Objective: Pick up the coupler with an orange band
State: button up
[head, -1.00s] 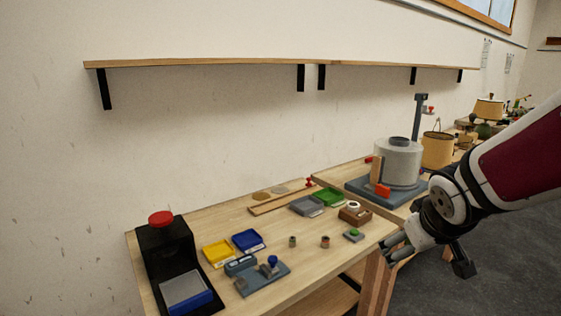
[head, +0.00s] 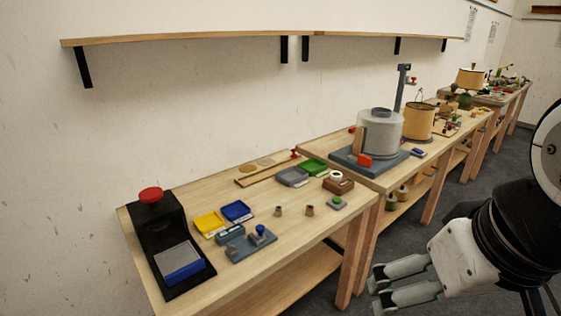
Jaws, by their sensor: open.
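Two small couplers stand upright on the near workbench (head: 268,284). The right one (head: 309,210) looks reddish-orange, though its band is too small to make out clearly. The left one (head: 278,211) looks greenish-grey. My gripper (head: 377,291) is at the lower right, open and empty, with its fingers pointing left. It is off the front of the bench, to the right of and nearer than both couplers, and touches neither.
A green-topped block (head: 336,203) sits just right of the couplers. A blue-knobbed fixture (head: 252,243), yellow (head: 208,224) and blue (head: 238,211) trays, and a black press (head: 165,240) are to the left. A brown block (head: 338,187) and grey tray (head: 291,176) lie behind.

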aim_at(310, 208)
jog(key=i+j+z, duration=0.25)
jog(key=i, duration=0.3)
jog(key=i+j+z, duration=0.3)
jog(key=i, duration=0.2)
jog(key=i+l, duration=0.05)
jog(key=l, duration=0.05)
